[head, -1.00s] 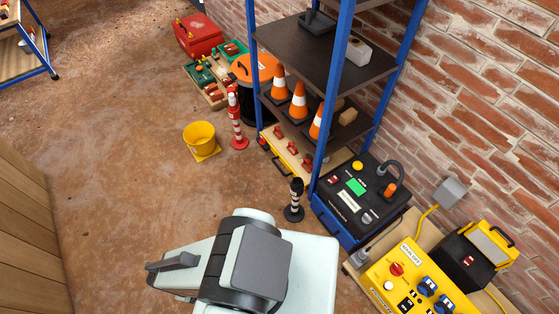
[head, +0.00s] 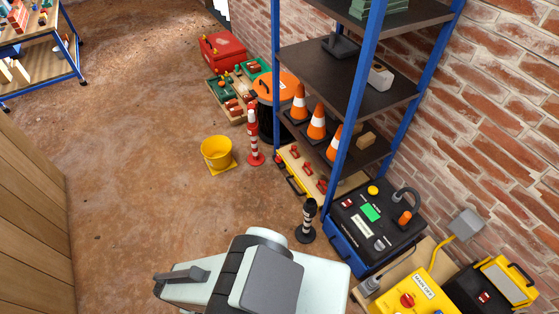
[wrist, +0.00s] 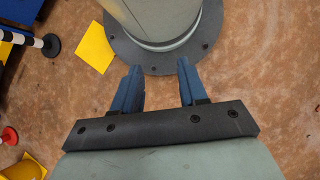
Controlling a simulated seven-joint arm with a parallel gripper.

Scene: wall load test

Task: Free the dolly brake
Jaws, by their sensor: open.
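I cannot make out a dolly brake for certain in either view. A yellow-edged board with several red levers (head: 308,170) sits low at the foot of the shelf; I cannot tell whether it belongs to a dolly. A blue-framed trolley on castors (head: 42,67) stands at the far upper left. My gripper (wrist: 158,68) shows in the wrist view with its two blue fingers apart and nothing between them. It is above the floor, pointing toward a grey round column with a bolted flange, likely my own base. The head view shows my arm from above, with the fingers hidden.
A blue shelf unit (head: 345,120) with orange cones stands along the brick wall. A yellow bucket (head: 217,152), a red-white post (head: 254,140) and a black-white post (head: 307,222) stand on the floor. Yellow electrical boxes (head: 415,295) are at lower right. The left-centre floor is clear.

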